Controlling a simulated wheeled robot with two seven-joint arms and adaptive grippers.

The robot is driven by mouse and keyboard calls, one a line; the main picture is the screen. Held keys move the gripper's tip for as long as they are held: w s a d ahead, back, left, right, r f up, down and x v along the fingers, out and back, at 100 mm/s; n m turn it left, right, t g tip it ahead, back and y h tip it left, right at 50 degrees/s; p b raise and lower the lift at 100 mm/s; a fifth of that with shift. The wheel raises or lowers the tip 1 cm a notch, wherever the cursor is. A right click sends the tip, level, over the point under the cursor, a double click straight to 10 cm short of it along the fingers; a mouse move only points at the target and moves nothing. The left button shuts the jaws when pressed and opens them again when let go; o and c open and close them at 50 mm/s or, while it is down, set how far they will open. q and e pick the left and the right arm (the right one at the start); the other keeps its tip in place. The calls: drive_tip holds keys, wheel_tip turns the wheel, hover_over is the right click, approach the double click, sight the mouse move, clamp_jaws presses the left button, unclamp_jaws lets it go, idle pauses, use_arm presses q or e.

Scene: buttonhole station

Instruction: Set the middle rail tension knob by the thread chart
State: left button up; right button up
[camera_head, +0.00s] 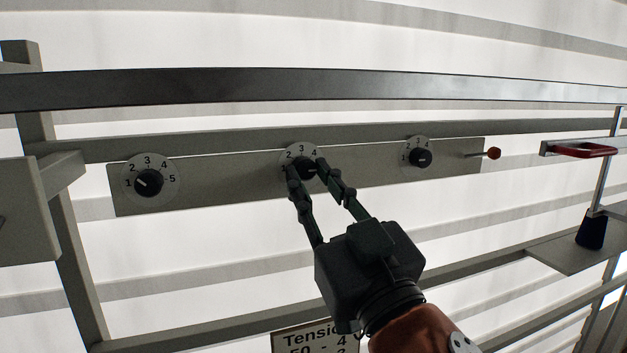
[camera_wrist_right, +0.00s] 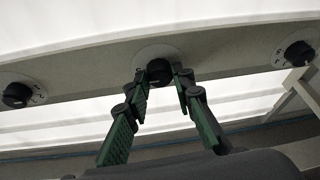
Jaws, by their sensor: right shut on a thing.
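The middle tension knob (camera_head: 305,170) is a black knob on a pale round dial, on a grey rail (camera_head: 228,178). My right gripper (camera_head: 308,168) is shut on it, one finger on each side. In the right wrist view the knob (camera_wrist_right: 159,71) sits between the fingertips (camera_wrist_right: 160,80). The fingers hide part of the middle dial, so its pointer setting is not readable. My left gripper is not in view.
The left knob (camera_head: 148,183) points near 1 on its dial. A right knob (camera_head: 421,157) sits further along the rail. A red-tipped pin (camera_head: 493,153) sticks out at the rail's right end. A red handle (camera_head: 585,150) and a dark block (camera_head: 591,232) stand at the right.

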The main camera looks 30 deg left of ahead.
clamp_jaws()
drive_tip(key=shift+r, duration=0.1)
drive_tip(key=shift+d+r+n+g+y, duration=0.15)
drive_tip(key=shift+n+g+y, duration=0.25)
drive_tip(key=shift+n+g, duration=0.85)
drive_tip(key=n, duration=0.3)
drive_tip(key=shift+w, duration=0.1)
drive_tip(key=n+g+p, duration=0.1)
drive_tip(key=n, duration=0.1)
drive_tip(key=n+g+p, duration=0.1)
drive_tip(key=n, duration=0.2)
drive_tip(key=shift+d+r+g+p, duration=0.1)
drive_tip(key=shift+r+g+p, duration=0.1)
drive_tip(key=shift+g+p, duration=0.1)
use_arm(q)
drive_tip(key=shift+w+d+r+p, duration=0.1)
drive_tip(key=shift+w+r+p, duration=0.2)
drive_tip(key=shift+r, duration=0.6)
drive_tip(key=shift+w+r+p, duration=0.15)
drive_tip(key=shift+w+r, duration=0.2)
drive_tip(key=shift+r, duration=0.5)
use_arm(e)
drive_tip(key=shift+n+g, duration=0.35)
drive_tip(key=shift+n, duration=0.4)
drive_tip(key=shift+f, duration=0.1)
